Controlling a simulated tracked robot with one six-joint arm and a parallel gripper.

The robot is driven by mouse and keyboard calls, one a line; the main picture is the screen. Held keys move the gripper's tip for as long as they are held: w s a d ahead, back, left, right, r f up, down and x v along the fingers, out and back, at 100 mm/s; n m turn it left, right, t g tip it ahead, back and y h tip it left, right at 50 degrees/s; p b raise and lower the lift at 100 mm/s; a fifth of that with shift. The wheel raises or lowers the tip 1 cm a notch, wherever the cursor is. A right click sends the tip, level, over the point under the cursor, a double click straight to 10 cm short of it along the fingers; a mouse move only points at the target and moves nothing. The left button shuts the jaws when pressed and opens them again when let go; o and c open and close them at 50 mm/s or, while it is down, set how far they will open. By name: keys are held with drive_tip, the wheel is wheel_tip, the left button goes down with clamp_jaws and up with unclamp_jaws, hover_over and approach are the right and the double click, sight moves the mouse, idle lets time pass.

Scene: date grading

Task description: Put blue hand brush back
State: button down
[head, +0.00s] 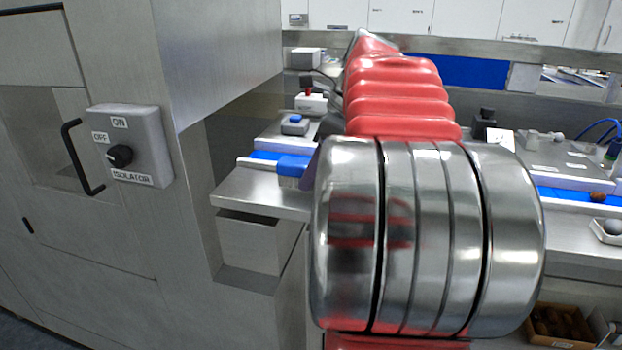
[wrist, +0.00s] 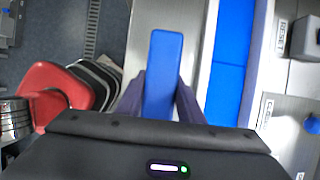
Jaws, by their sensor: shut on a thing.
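The blue hand brush shows in the wrist view (wrist: 163,75) as a long blue block lying between the two dark fingers of my gripper (wrist: 160,98). My gripper is shut on it. In the head view the blue hand brush (head: 293,166) shows at the left end of the steel bench, with paler bristles below its blue top. A dark finger is beside it; my arm hides most of the gripper there. I cannot tell whether the brush touches the bench.
A blue conveyor belt (wrist: 229,70) runs beside the brush. A steel cabinet with an isolator switch (head: 122,156) stands at the left. Control boxes (head: 295,124) stand behind the belt.

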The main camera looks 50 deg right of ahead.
drive_tip(key=shift+f, duration=0.8)
drive_tip(key=shift+f, duration=0.1)
drive_tip(key=c, duration=1.2)
unclamp_jaws()
drive_tip(key=v, duration=1.2)
drive_tip(key=shift+a, duration=0.1)
